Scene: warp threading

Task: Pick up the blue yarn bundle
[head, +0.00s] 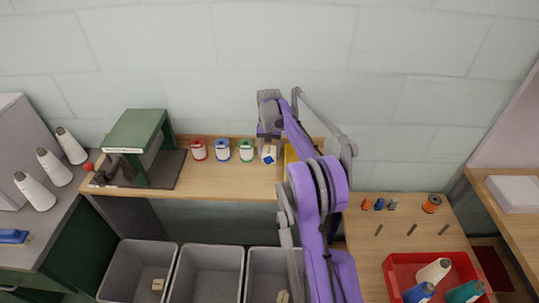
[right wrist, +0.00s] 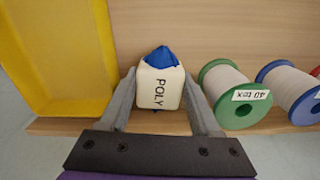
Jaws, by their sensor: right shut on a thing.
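The blue yarn bundle (right wrist: 160,86) has a cream wrap marked POLY, with blue yarn showing at its far end. My right gripper (right wrist: 160,100) has one finger on each side of it and is shut on it. In the head view the bundle (head: 269,154) shows at the right part of the wooden shelf (head: 235,185), beside the green-ended spool. I cannot tell whether it touches the shelf. My right gripper is partly hidden by its own arm in the head view. My left gripper is not in view.
Spools with red (head: 198,149), blue (head: 221,150) and green (head: 246,150) ends stand left of the bundle. A yellow bin (right wrist: 60,60) is close on its other side. A green machine (head: 135,145) stands at the shelf's left. Grey bins (head: 208,270) sit below.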

